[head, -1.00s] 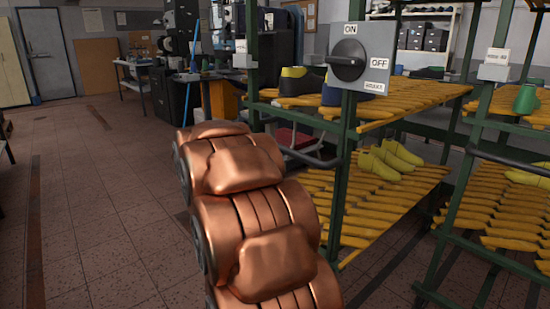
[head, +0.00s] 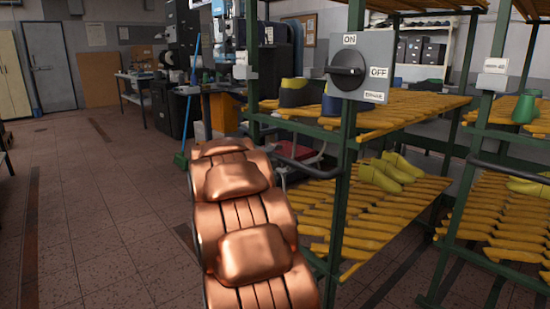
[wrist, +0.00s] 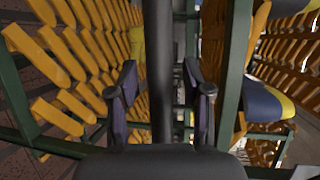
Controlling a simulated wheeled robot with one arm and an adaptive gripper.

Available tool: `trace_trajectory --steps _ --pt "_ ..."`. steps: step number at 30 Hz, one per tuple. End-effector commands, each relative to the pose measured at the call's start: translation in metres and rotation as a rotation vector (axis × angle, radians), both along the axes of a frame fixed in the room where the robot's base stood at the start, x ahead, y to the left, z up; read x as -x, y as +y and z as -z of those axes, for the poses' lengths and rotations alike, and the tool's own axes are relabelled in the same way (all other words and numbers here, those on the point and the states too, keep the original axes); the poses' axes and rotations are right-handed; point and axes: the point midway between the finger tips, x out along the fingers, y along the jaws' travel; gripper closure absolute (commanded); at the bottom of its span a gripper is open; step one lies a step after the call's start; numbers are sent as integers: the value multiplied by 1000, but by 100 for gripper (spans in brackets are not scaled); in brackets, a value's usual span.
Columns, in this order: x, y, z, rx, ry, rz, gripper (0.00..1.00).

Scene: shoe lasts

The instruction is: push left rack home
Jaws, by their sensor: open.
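The left rack has a green frame (head: 341,200) and tiers of yellow slats (head: 325,215). A grey ON/OFF switch box (head: 361,68) is on its front post. A dark bar handle (head: 308,172) crosses its side at mid height. Yellow-green lasts (head: 390,172) stand on its middle tier, and dark lasts with yellow tops above. In the wrist view my gripper (wrist: 163,88) is open, its two fingers on either side of a dark bar (wrist: 162,50). Whether they touch it I cannot tell. My gripper is hidden in the head view.
Another green rack (head: 470,190) with yellow slats and a green last (head: 526,107) stands at the right. A broom with a blue handle (head: 193,80) and a work table (head: 140,80) are behind. The tiled floor (head: 90,220) at the left is clear.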

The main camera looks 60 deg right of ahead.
Motion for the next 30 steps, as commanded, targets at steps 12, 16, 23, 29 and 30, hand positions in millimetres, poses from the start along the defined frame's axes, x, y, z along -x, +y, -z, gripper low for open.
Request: trace_trajectory --steps 12,16,23,29,30 --pt "0 0 0 0 0 0 81" --pt "0 0 0 0 1 0 94" --pt "0 0 0 0 1 0 100" --pt "0 1 0 0 1 0 100" --pt "0 -3 0 0 0 0 100"
